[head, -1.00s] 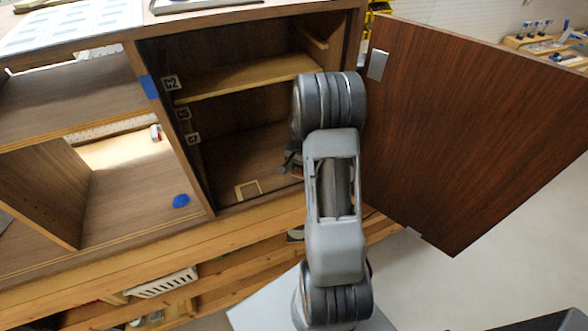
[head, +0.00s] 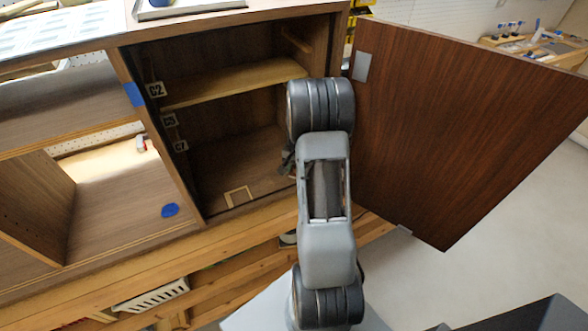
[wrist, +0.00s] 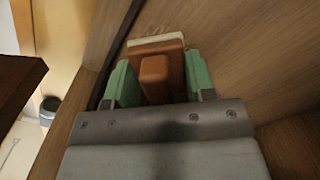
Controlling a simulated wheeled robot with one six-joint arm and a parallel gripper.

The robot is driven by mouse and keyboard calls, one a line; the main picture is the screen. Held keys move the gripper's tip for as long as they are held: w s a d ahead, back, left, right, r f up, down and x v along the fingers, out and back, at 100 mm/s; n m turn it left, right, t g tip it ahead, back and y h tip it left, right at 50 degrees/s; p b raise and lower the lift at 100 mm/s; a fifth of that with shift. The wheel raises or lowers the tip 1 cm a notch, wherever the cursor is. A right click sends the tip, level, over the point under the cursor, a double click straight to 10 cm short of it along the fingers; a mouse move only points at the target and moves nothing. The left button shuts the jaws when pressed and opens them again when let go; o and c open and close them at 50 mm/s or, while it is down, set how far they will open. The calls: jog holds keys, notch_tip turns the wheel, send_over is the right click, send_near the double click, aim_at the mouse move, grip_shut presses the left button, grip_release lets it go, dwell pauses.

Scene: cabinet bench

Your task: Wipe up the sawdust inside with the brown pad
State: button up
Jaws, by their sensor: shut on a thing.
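My gripper (wrist: 150,85) has green fingers and is shut on the brown pad (wrist: 165,45), gripping its raised brown block. The pad has a pale strip along its far edge and is close to a wood surface in the wrist view; I cannot tell whether it touches. Faint pale specks, possibly sawdust, show on the wood just beyond the pad. In the head view my arm reaches into the lower right compartment of the cabinet (head: 225,170). My arm mostly hides the gripper and pad there. Sawdust cannot be made out in the head view.
The brown cabinet door (head: 450,130) stands open to the right of my arm. A shelf (head: 235,82) crosses above the lower compartment. A small pale square outline (head: 239,195) is at the front of its floor. Open bays lie to the left, with a blue spot (head: 170,210).

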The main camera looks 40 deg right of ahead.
aim_at(261, 186)
jog(key=shift+w+a, duration=0.2)
jog(key=shift+a, duration=0.5)
jog(key=shift+w+a, duration=0.15)
jog(key=shift+a, duration=0.55)
jog(key=shift+w+a+r, duration=0.1)
jog(key=shift+w+a, duration=0.15)
jog(key=shift+a, duration=0.95)
jog(key=shift+w+a+f, duration=0.1)
jog(key=shift+w+a, duration=0.15)
jog(key=shift+a, duration=0.95)
jog(key=shift+w+a+r, duration=0.1)
jog(key=shift+w+a, duration=0.15)
jog(key=shift+a, duration=0.95)
jog(key=shift+w+a+f+b, duration=0.1)
jog(key=shift+w+a+b, duration=0.1)
jog(key=shift+a, duration=0.7)
jog(key=shift+w+a+f+b, duration=0.1)
jog(key=shift+w+a, duration=0.05)
jog(key=shift+a, duration=0.75)
jog(key=shift+r+p, duration=2.15)
jog(key=shift+r, duration=0.9)
notch_tip(261, 186, up, 3)
jog(key=shift+p, duration=1)
